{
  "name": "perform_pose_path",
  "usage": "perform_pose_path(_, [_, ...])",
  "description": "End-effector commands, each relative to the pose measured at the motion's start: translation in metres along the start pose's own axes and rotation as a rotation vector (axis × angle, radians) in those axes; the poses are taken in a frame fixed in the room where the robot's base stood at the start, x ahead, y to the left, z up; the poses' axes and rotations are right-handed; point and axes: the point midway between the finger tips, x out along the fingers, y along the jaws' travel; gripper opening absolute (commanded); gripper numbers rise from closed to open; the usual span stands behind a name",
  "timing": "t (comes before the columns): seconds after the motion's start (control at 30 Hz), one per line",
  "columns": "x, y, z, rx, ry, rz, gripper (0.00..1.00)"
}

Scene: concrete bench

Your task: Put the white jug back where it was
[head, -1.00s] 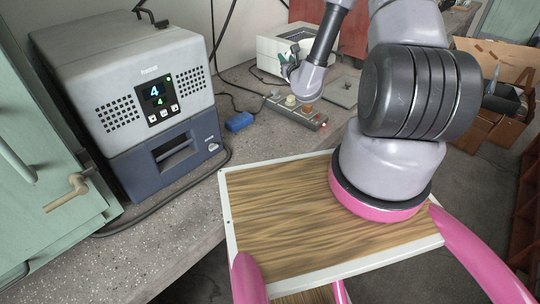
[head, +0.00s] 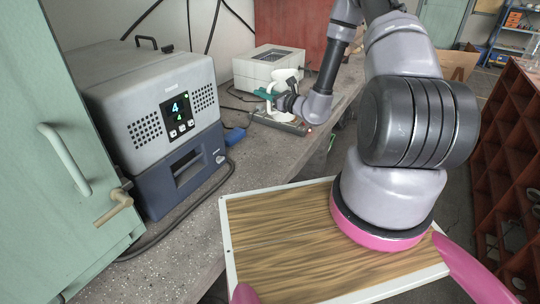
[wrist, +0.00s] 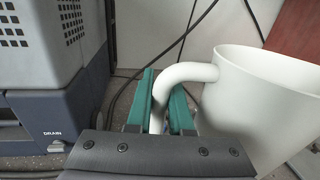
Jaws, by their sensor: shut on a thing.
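The white jug (head: 288,76) is at the back of the bench, in front of a grey-white box. In the wrist view its large round body (wrist: 262,100) fills the right side, and its curved handle (wrist: 185,74) points left. My gripper (head: 268,94) has green fingers, shut on the handle; they also show on either side of it in the wrist view (wrist: 160,100). The jug looks upright. Its base is hidden, so I cannot tell whether it touches the bench.
A grey and blue machine (head: 150,115) with a lit display stands left of the gripper. A grey-white box (head: 268,65) stands behind the jug. A control strip (head: 280,122) lies below it.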

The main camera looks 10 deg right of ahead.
Motion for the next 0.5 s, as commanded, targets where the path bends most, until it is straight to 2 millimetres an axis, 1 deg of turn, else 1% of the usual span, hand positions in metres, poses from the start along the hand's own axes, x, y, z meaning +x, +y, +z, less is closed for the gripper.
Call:
perform_pose_path(0.1, [-0.004,0.025,-0.015,0.006,-0.004,0.193,0.00])
perform_pose_path(0.23, [-0.015,0.048,-0.031,0.014,-0.007,0.366,0.00])
perform_pose_path(0.33, [-0.025,0.059,-0.041,0.017,-0.009,0.462,0.00])
perform_pose_path(0.5, [-0.034,0.069,-0.053,0.021,-0.009,0.543,0.00])
